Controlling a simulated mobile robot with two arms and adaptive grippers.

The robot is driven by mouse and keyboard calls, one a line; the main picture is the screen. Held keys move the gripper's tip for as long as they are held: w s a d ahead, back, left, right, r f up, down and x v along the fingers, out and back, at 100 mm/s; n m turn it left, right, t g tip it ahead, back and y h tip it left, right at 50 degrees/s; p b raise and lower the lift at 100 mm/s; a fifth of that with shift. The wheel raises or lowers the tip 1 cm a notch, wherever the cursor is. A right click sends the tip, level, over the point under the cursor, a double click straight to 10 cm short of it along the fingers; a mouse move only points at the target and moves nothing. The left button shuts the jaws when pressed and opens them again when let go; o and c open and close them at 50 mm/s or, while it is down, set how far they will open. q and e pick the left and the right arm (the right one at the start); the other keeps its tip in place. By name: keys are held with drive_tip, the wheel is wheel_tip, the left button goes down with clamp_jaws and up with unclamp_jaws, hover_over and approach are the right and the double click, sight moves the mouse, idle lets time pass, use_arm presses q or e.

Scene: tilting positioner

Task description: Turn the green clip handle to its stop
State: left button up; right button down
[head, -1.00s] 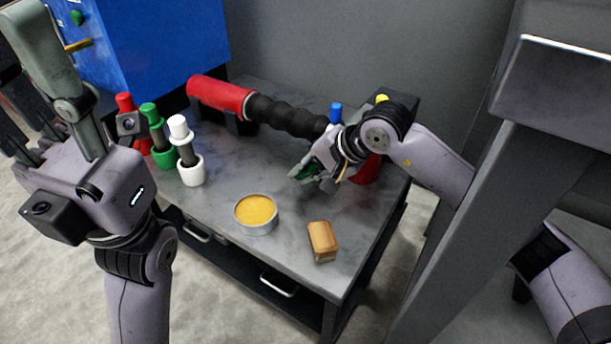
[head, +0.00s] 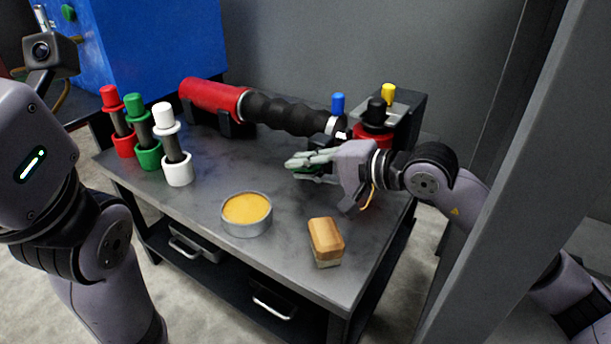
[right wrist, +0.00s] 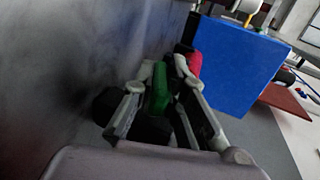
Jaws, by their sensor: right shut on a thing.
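The green clip handle (right wrist: 159,90) is between the two pale fingers of my right gripper (right wrist: 160,78) in the right wrist view. In the head view, my right gripper (head: 299,163) points left above the right part of the table, shut on the handle. There, the fingers hide most of the handle, so I cannot tell its angle or how it joins its mount. My left wrist (head: 35,160) fills the left edge of the head view. The left gripper's fingers are outside the picture.
A red cylinder (head: 212,97) with a black ribbed hose (head: 285,116) lies behind my right gripper. Red (head: 119,125), green (head: 143,130) and white (head: 171,145) capped posts stand left. A round yellow-filled tin (head: 246,214) and a wooden-topped block (head: 325,240) stand in front. A blue cabinet (head: 150,45) is behind.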

idle(0.4)
drive_tip(key=c, duration=1.6)
unclamp_jaws()
drive_tip(key=v, duration=1)
drive_tip(key=shift+s+d, duration=0.15)
drive_tip(key=shift+d, duration=0.25)
drive_tip(key=shift+s+d+r, duration=0.3)
drive_tip(key=shift+s+d, duration=0.1)
drive_tip(key=shift+d, duration=0.05)
drive_tip(key=shift+o, duration=0.3)
